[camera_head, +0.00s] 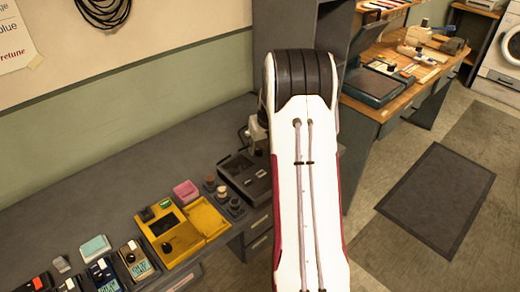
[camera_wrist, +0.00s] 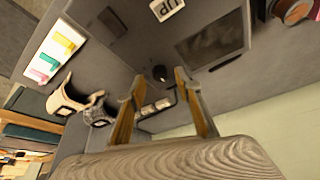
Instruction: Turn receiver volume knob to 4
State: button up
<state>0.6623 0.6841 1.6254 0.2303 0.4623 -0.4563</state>
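A dark grey receiver (camera_head: 245,172) sits on the bench, left of my arm in the head view and partly hidden by it. In the wrist view its face (camera_wrist: 130,50) shows a dark display panel (camera_wrist: 212,48) and a white "UP" label. A small black round knob (camera_wrist: 160,73) on that face appears between my fingertips; I cannot tell whether they touch it. I take it to be the volume knob, but its scale and setting are unreadable. My gripper (camera_wrist: 159,79) is open, its two fingers apart on either side of the knob. In the head view my arm mostly hides the gripper.
Several handheld devices lie farther left. A wooden-topped bench (camera_head: 362,102) stands at the right. The bench behind the devices is clear.

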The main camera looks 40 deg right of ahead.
jog(key=shift+x, duration=0.85)
grip_shut()
